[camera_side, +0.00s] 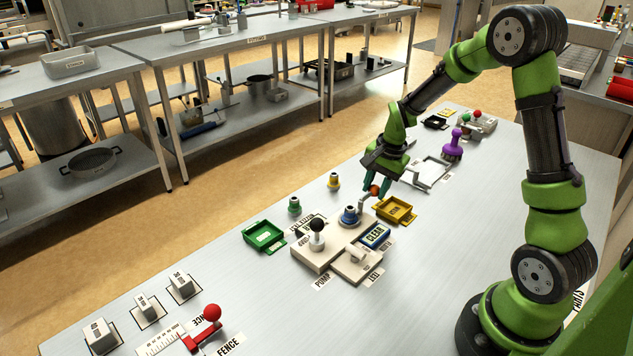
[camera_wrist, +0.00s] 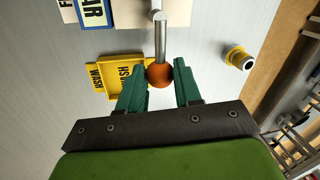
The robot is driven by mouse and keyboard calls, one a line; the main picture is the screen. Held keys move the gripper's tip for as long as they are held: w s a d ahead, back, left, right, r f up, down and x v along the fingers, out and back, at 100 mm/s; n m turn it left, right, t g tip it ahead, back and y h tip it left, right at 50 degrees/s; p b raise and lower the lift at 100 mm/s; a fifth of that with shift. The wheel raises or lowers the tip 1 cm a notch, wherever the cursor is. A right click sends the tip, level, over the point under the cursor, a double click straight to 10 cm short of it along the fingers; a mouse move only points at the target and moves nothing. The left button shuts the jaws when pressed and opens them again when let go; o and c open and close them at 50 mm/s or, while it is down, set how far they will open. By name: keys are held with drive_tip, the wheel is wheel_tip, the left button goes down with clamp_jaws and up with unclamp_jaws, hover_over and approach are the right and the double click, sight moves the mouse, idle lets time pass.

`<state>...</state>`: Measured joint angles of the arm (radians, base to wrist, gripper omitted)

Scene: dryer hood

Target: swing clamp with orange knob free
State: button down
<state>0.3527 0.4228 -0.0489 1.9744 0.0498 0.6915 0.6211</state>
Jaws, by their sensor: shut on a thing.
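The orange knob (camera_wrist: 159,75) sits at the end of a grey metal clamp bar (camera_wrist: 160,40) in the wrist view. My gripper (camera_wrist: 160,80) has its two green fingers on either side of the knob and is shut on it. In the side view my gripper (camera_side: 374,181) is low over the table, with the orange knob (camera_side: 374,190) between its fingers. The clamp bar (camera_side: 362,201) runs down from the knob beside a blue-ringed piece (camera_side: 349,216). The fingers hide part of the knob, and the clamp's pivot is not clear.
A yellow tray (camera_side: 395,210) lies close to my gripper. The pump block with a black knob (camera_side: 317,226) and the green tray (camera_side: 263,236) stand to the left. A yellow-ringed piece (camera_side: 333,182) is behind.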

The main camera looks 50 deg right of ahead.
drive_tip(key=shift+w+n, duration=0.15)
drive_tip(key=shift+n, duration=0.15)
drive_tip(key=w+n, duration=0.1)
drive_tip(key=n, duration=0.2)
drive_tip(key=shift+w+a+n+y, duration=0.15)
drive_tip(key=shift+w+n+y, duration=0.15)
drive_tip(key=shift+w+y, duration=0.1)
drive_tip(key=w+n, duration=0.1)
drive_tip(key=n, duration=0.1)
drive_tip(key=w+a+n+g, duration=0.1)
drive_tip(key=n, duration=0.1)
drive_tip(key=shift+n+y, duration=0.3)
drive_tip(key=n, duration=0.1)
drive_tip(key=a+n, duration=0.1)
drive_tip(key=n, duration=0.1)
drive_tip(key=w+n, duration=0.1)
drive_tip(key=shift+w+a+g, duration=0.1)
drive_tip(key=shift+a+g, duration=0.25)
drive_tip(key=shift+g, duration=0.05)
drive_tip(key=shift+w+a+n+g, duration=0.15)
drive_tip(key=shift+a+n, duration=0.2)
drive_tip(key=shift+n, duration=0.5)
drive_tip(key=shift+a+n+g, duration=0.1)
drive_tip(key=shift+a+n, duration=0.3)
drive_tip(key=shift+n, duration=0.5)
drive_tip(key=shift+w+a+n+g, duration=0.15)
drive_tip(key=shift+a+n, duration=0.2)
drive_tip(key=shift+n, duration=0.5)
drive_tip(key=c, duration=0.8)
unclamp_jaws()
